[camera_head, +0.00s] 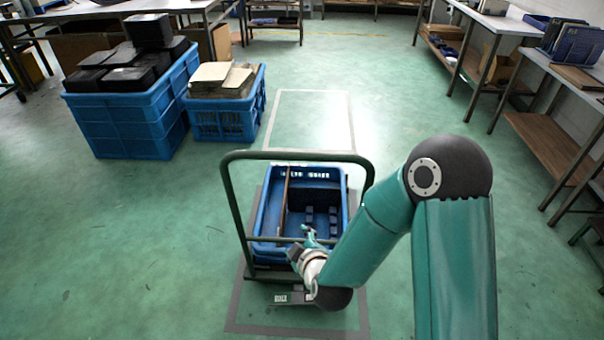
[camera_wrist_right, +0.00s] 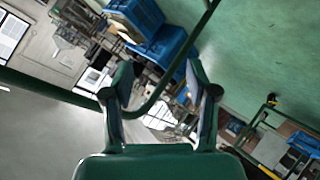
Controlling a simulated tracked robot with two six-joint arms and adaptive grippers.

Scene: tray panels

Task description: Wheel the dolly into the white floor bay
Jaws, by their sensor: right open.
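The dolly has an upright dark green tubular handle (camera_head: 228,205) on its near side and carries a blue crate (camera_head: 264,222). The crate has a divider and several small dark blocks inside. My right gripper (camera_head: 309,236) is at the handle's near side, by its lower crossbar, below the top bar. In the right wrist view my right gripper (camera_wrist_right: 161,76) is open and empty; the curved handle tube (camera_wrist_right: 178,66) shows between and beyond its fingers. I cannot tell if they touch. The white floor bay (camera_head: 314,115) lies straight ahead of the dolly, empty. My left gripper is not in view.
A grey floor outline (camera_head: 236,305) surrounds the dolly. Two blue crates stand left of the bay: a large one (camera_head: 120,128) with black boxes and a smaller one (camera_head: 222,122) with cardboard. Workbenches (camera_head: 490,20) line the right side. The floor between dolly and bay is clear.

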